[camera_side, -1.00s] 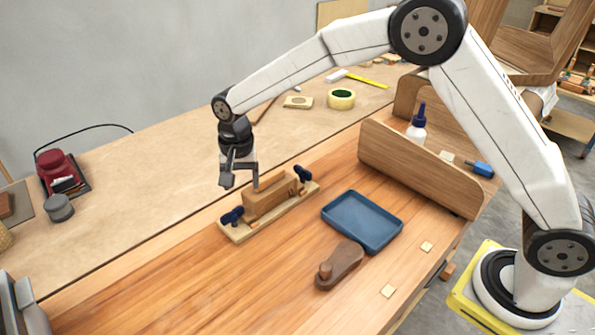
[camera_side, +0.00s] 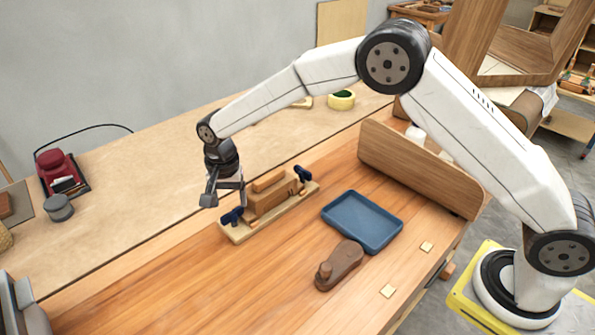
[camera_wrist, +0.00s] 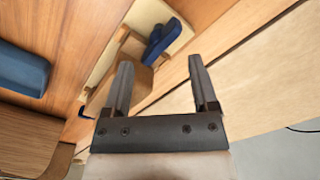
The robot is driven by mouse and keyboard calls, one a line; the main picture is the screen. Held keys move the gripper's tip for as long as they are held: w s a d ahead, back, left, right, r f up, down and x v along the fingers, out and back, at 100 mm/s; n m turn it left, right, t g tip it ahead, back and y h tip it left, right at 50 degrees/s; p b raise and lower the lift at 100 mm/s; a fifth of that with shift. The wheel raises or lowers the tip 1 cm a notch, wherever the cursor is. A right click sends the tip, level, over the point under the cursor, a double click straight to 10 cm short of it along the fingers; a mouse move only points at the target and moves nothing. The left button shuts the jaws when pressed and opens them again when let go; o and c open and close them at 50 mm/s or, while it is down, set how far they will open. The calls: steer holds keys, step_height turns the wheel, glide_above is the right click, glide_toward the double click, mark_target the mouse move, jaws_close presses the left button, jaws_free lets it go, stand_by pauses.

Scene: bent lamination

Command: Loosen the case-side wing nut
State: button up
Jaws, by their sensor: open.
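A clamping form with a wooden block (camera_side: 270,194) sits on a pale base board (camera_side: 240,237). One dark blue wing nut (camera_side: 232,216) is at its left end, another (camera_side: 302,174) at its right end. My gripper (camera_side: 226,203) is open and empty, just above and slightly left of the left-end wing nut. In the wrist view a blue wing nut (camera_wrist: 161,40) shows beyond and between my open fingertips (camera_wrist: 160,64), apart from them. The far end of the form is partly hidden behind my left finger there.
A blue tray (camera_side: 358,224) and a brown wooden plane-like tool (camera_side: 340,265) lie to the right. A curved wooden panel (camera_side: 425,170) stands behind the tray. A grey object (camera_side: 22,305) is at the lower left, a red tool (camera_side: 60,168) farther back.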

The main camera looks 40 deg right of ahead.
mark_target(231, 211)
steer(key=shift+f, duration=2.05)
